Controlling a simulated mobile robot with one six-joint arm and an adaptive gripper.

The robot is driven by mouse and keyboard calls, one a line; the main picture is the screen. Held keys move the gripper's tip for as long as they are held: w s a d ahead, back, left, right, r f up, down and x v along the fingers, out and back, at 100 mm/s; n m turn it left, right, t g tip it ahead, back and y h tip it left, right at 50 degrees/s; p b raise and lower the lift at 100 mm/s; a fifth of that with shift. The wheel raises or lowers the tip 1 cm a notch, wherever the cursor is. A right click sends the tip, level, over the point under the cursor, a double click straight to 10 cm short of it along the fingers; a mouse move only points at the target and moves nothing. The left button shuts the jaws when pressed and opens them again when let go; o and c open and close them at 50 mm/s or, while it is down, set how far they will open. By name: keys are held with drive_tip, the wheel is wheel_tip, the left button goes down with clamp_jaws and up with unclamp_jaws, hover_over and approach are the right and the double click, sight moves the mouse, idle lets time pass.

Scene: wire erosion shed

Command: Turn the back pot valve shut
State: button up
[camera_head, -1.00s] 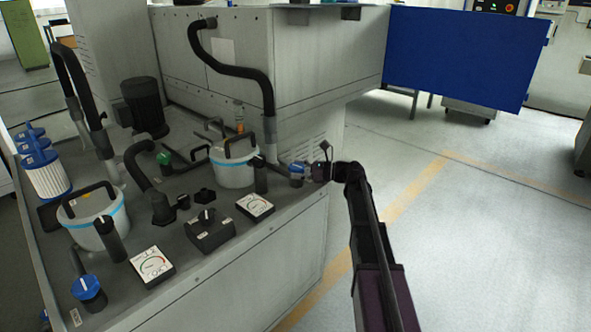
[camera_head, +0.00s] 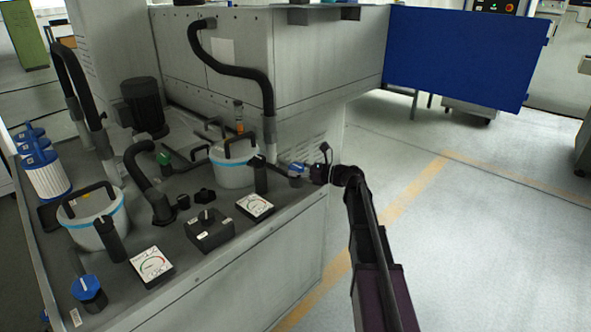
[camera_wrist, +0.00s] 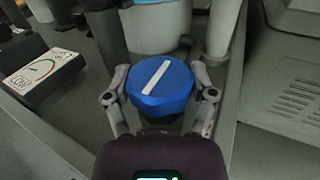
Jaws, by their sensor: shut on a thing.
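The back pot valve has a blue knob (camera_head: 296,169) at the back right corner of the grey bench top, beside the back white pot (camera_head: 234,165). In the wrist view the blue knob (camera_wrist: 176,100) fills the middle, with a white line running slantwise from lower left to upper right. My gripper (camera_wrist: 160,96) has one finger on each side of the knob and is shut on it. In the head view my gripper (camera_head: 312,172) reaches the knob from the right, and its fingers are too small to make out.
A gauge (camera_head: 255,206) and a black switch box (camera_head: 210,230) lie left of the valve. A front white pot (camera_head: 97,225) and another blue knob (camera_head: 88,290) stand at the front left. Open floor (camera_head: 470,235) lies to the right.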

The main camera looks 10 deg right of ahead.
drive_tip(key=shift+a, duration=0.1)
drive_tip(key=o, duration=1)
drive_tip(key=shift+o, duration=0.2)
drive_tip(key=v, duration=1.2)
drive_tip(key=shift+f, duration=0.1)
